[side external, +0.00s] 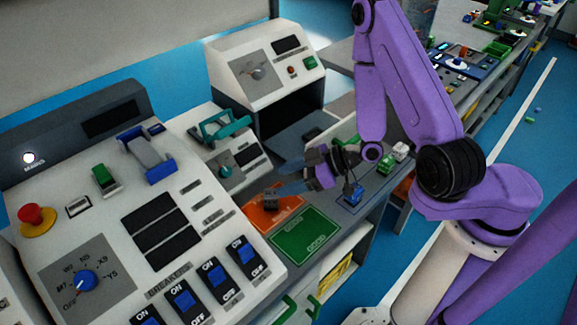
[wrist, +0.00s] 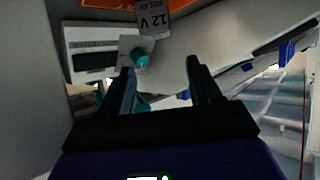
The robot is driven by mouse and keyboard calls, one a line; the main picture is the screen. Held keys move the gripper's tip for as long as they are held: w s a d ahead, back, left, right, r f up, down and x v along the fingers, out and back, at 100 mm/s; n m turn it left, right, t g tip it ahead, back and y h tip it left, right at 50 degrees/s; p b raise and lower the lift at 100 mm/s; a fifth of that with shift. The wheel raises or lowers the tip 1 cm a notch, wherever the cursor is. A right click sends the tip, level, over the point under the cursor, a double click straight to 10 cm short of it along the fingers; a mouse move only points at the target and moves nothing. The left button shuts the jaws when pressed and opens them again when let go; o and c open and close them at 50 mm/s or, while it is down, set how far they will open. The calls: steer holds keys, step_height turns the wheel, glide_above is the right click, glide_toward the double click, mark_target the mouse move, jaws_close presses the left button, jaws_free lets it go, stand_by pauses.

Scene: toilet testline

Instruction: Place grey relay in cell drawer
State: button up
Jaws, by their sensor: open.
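The grey relay (wrist: 153,20), labelled "12 V RELAY", shows at the top of the wrist view against the orange mat (wrist: 95,3). It lies beyond my fingertips and is not between them. My gripper (wrist: 160,75) is open and empty, with its two dark fingers apart. In the side view my gripper (side external: 285,187) is low over the orange mat (side external: 262,213), pointing left, and its fingers partly cover the relay's area. Green handles (side external: 285,310) show on the bench front; I cannot tell which one belongs to the cell drawer.
A green mat (side external: 305,236) lies beside the orange one. The sloped switch console (side external: 150,220) rises at left. A teal-handled tester (side external: 222,140) stands behind.

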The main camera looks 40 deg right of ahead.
steer(key=shift+r, duration=1.85)
steer(key=shift+o, duration=0.5)
steer(key=shift+r, duration=0.15)
